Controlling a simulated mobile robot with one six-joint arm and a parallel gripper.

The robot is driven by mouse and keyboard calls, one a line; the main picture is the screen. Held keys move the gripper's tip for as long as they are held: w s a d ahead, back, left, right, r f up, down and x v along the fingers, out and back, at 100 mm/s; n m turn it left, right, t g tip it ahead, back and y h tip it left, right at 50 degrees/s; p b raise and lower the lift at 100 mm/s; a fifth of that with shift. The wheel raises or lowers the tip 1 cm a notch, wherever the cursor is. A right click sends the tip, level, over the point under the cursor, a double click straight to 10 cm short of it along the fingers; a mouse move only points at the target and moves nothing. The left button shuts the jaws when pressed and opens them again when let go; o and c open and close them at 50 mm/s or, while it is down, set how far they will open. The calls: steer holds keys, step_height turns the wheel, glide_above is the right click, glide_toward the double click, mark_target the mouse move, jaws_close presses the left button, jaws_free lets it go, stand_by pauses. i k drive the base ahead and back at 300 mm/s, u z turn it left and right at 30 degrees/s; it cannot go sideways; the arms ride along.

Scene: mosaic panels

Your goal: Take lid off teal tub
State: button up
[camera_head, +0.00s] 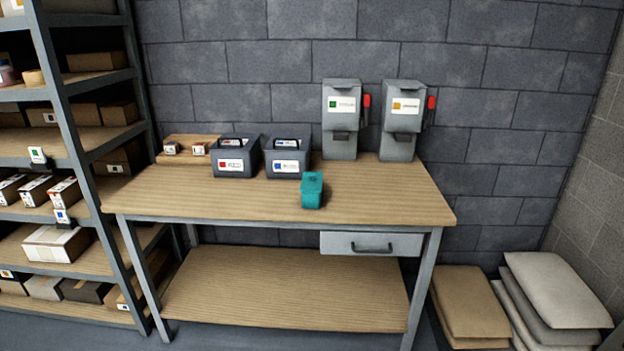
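The teal tub (311,199) stands upright on the wooden worktable (400,200), near the front edge and right of the middle. Its top looks covered by a teal lid (312,177). The tub is small here, so the seam between lid and tub is hard to make out. My gripper is not in view.
Two dark grey bins (236,158) stand behind the tub to the left. Two grey dispensers (341,120) with red levers stand at the back by the wall. Shelving (70,110) with boxes is at left, sacks (555,290) at right. The table's right end is clear.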

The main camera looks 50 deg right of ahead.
mark_target(311, 181)
steer(key=u, duration=0.05)
steer(key=i, duration=1)
steer(key=z, duration=0.05)
